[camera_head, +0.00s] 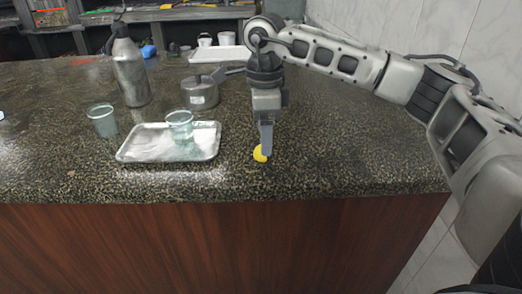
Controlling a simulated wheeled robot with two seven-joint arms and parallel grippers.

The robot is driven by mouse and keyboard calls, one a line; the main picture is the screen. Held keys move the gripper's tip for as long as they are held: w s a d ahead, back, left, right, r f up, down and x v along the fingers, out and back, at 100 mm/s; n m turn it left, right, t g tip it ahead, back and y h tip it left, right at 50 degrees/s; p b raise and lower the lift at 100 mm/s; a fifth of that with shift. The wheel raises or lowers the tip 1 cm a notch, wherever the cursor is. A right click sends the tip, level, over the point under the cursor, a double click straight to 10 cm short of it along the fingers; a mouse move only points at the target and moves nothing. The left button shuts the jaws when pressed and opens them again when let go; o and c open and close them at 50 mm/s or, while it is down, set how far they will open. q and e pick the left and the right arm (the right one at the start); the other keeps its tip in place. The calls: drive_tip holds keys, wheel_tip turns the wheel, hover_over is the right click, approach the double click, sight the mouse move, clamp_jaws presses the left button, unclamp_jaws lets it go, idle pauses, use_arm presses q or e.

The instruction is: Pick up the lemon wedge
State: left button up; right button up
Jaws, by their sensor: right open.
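The lemon wedge (259,154) is a small yellow piece on the dark speckled countertop, just right of the metal tray. My right gripper (266,151) points straight down over it, and its fingers hide part of the wedge. The gripper is open, with its fingertips close to the counter. I cannot tell whether a finger touches the wedge. My left gripper is not in view.
A metal tray (136,153) with a clear cup (180,125) stands to the left. Another cup (103,120), a steel bottle (130,68) and a lidded metal pot (200,93) stand nearby. The counter (350,150) is clear to the right; its front edge is close.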

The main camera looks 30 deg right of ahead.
sight(259, 150)
drive_tip(key=shift+f, duration=1.6)
drive_tip(key=c, duration=1.1)
drive_tip(key=shift+o, duration=0.2)
drive_tip(key=shift+r, duration=0.15)
